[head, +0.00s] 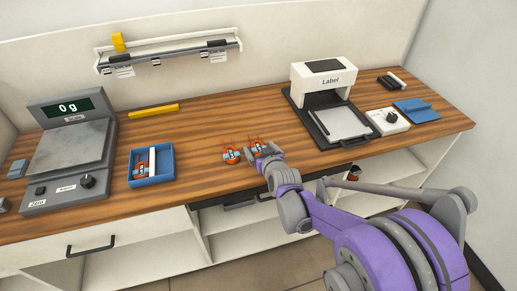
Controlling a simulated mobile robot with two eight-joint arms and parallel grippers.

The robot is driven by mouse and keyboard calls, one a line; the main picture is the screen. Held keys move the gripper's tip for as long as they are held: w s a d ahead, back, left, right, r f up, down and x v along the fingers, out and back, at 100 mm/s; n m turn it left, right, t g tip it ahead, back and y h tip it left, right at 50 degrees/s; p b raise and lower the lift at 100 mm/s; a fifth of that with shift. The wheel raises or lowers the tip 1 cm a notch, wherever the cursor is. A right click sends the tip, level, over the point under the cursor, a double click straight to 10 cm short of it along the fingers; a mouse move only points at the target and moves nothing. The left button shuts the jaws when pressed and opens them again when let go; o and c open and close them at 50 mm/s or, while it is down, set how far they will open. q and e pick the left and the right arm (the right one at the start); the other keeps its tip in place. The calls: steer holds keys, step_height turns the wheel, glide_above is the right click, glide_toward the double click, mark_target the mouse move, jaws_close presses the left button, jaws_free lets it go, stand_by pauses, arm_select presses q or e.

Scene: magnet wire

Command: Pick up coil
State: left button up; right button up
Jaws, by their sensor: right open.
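A small coil (231,155) with orange-red and grey parts lies on the wooden worktop near its front middle. My right gripper (258,148) is just to the right of this coil, low over the worktop, and is open. Orange-red parts like a second coil show right at its fingertips, but they are small and partly covered, so I cannot tell whether the fingers are around it. Another orange-red coil (140,170) sits in the blue tray (164,181) on the left, next to a white piece. My left gripper is out of view.
A scale (68,150) reading 0 g stands at the left. A label printer (325,85) stands right of centre, with a knobbed white box (387,121) and blue holder (416,110) beyond. A yellow bar (154,111) lies behind the tray. A rail hangs on the wall.

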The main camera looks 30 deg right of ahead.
jaws_close()
stand_by(0.3)
